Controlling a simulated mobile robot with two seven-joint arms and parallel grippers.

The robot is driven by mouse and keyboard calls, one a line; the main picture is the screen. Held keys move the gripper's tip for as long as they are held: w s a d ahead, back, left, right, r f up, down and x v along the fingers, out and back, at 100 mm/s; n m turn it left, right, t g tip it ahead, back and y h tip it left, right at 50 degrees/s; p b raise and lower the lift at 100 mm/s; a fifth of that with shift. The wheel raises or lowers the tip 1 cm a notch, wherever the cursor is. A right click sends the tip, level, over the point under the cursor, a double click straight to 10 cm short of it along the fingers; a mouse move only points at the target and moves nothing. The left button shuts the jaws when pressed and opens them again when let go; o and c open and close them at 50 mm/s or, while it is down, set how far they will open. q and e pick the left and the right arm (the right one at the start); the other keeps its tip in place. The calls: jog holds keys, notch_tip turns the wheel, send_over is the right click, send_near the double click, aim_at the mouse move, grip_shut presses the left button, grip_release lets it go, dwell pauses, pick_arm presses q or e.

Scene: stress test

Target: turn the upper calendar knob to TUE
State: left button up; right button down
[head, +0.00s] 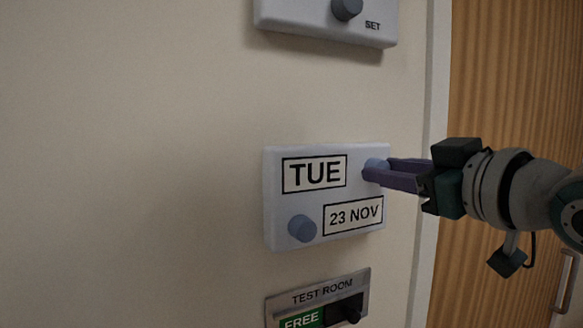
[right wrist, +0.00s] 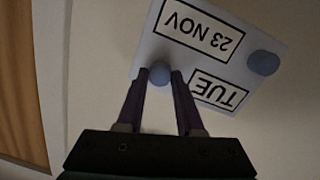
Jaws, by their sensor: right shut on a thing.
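The white calendar box (head: 275,205) is on the wall in the head view. Its upper window (head: 314,173) reads TUE and its lower window (head: 353,216) reads 23 NOV. The upper calendar knob (head: 374,164), blue-grey and round, is at the box's upper right. My right gripper (head: 372,172) comes in from the right and is shut on this knob, hiding part of it. In the right wrist view the upper knob (right wrist: 160,74) sits between the two fingertips, with the box upside down. The lower knob (head: 302,228) is at the box's lower left, untouched. My left gripper is not in view.
Above is another white box (head: 325,22) with a dark knob (head: 346,8) and the word SET. Below is a TEST ROOM sign (head: 318,298) with a green FREE field and a dark slider. A wooden door (head: 510,80) with a handle (head: 566,282) is at right. The wall at left is bare.

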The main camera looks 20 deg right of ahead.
jog(key=c, duration=0.5)
grip_release()
jog(key=shift+c, duration=0.2)
jog(key=s, duration=1)
jog(key=shift+r, duration=0.3)
